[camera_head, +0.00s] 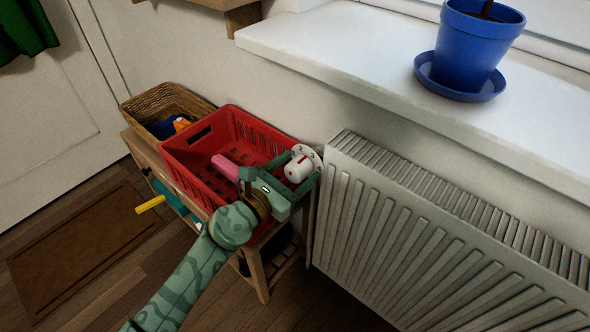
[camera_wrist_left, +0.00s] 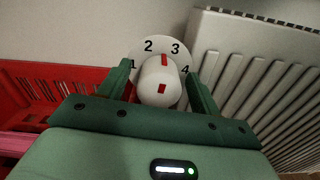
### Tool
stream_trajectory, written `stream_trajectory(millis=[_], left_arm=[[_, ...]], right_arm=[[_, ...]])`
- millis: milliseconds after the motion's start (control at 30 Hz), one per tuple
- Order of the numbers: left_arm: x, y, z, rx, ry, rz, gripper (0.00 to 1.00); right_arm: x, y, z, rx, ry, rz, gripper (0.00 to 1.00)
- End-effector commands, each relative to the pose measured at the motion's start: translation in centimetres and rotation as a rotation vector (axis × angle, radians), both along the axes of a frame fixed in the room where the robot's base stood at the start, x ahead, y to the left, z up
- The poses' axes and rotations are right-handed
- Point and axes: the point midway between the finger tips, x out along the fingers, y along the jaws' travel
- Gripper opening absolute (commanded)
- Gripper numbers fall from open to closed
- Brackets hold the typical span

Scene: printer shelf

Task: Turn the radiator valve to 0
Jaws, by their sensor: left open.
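The radiator valve (camera_head: 301,166) is a white knob with red marks, at the left end of the white radiator (camera_head: 420,240). In the left wrist view, the knob (camera_wrist_left: 158,80) stands in front of a round white dial with the numbers 1, 2, 3 and 4. A red mark on the knob's upper side points between 2 and 3; no 0 shows. My green left gripper (camera_head: 293,178) is open, with one finger on each side of the knob. Gaps to the knob show in the wrist view (camera_wrist_left: 160,84); contact is not visible. My right gripper is out of view.
A red crate (camera_head: 190,157) with a pink item (camera_head: 225,166) stands on a wooden bench left of the valve, beside a wicker basket (camera_head: 140,105). A windowsill (camera_head: 380,75) with a blue flowerpot (camera_head: 475,45) overhangs the radiator.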

Motion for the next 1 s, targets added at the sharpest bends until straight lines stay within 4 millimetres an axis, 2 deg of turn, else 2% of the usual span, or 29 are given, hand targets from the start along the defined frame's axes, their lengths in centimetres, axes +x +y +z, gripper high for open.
stream_trajectory(millis=[100,133,200,300,767,1000], left_arm=[[0.0,0.0,0.0,0.0,0.0,0.0,0.64],[0.0,0.0,0.0,0.0,0.0,0.0,0.61],[0.0,0.0,0.0,0.0,0.0,0.0,0.42],[0.0,0.0,0.0,0.0,0.0,0.0,0.19],[0.0,0.1,0.2,-0.082,0.059,0.0,0.19],[0.1,0.2,0.2,-0.222,0.161,0.001,0.19]], right_arm=[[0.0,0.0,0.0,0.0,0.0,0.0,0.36],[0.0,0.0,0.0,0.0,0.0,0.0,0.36],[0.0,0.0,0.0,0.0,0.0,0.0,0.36],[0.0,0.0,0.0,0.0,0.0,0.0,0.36],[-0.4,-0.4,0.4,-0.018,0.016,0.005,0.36],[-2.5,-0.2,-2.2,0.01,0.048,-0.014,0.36]])
